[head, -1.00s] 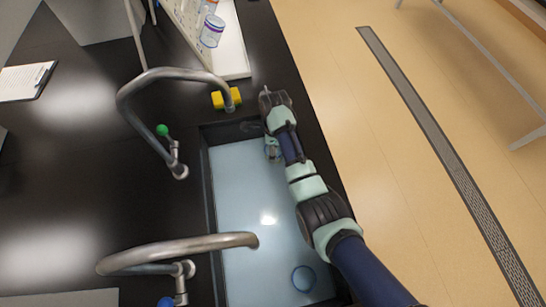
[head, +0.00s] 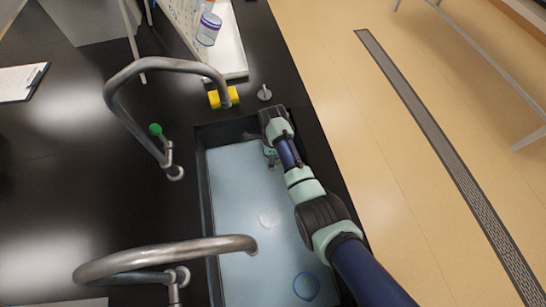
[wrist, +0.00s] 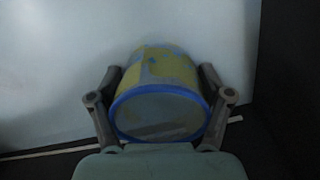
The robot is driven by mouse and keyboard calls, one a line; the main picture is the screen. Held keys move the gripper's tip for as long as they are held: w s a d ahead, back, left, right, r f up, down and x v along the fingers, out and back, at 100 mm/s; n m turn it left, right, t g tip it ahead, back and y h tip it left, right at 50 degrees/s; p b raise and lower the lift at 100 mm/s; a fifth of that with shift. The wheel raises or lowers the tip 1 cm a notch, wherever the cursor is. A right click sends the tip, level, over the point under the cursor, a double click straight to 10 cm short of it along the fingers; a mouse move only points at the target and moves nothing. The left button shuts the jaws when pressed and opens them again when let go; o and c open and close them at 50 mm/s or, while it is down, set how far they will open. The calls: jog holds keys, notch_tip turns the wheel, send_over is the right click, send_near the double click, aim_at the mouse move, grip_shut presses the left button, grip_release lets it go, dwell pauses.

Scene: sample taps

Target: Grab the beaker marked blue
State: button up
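In the wrist view a clear beaker with a blue rim (wrist: 160,125) and yellowish patches on its side lies between the two fingers of my gripper (wrist: 160,75). Its rim faces my palm. A finger flanks each side, spread wide and very close to the glass; firm contact is not clear. In the head view my gripper (head: 270,157) reaches down into the far right end of the sink (head: 235,170), and my arm hides that beaker. A separate round, blue-edged item (head: 306,286) sits in the sink's near right part.
Two curved taps reach over the sink, one with a green knob (head: 155,129) and a nearer one (head: 165,258). A yellow item (head: 222,97) and a small grey fitting (head: 264,93) are beyond the sink. A rack holds a purple-banded beaker (head: 208,28). The sink wall is close.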

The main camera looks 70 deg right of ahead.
jog(key=c, duration=0.8)
jog(key=shift+o, duration=0.2)
jog(key=shift+r, duration=0.1)
notch_tip(320, 180, up, 20)
jog(key=p, duration=0.6)
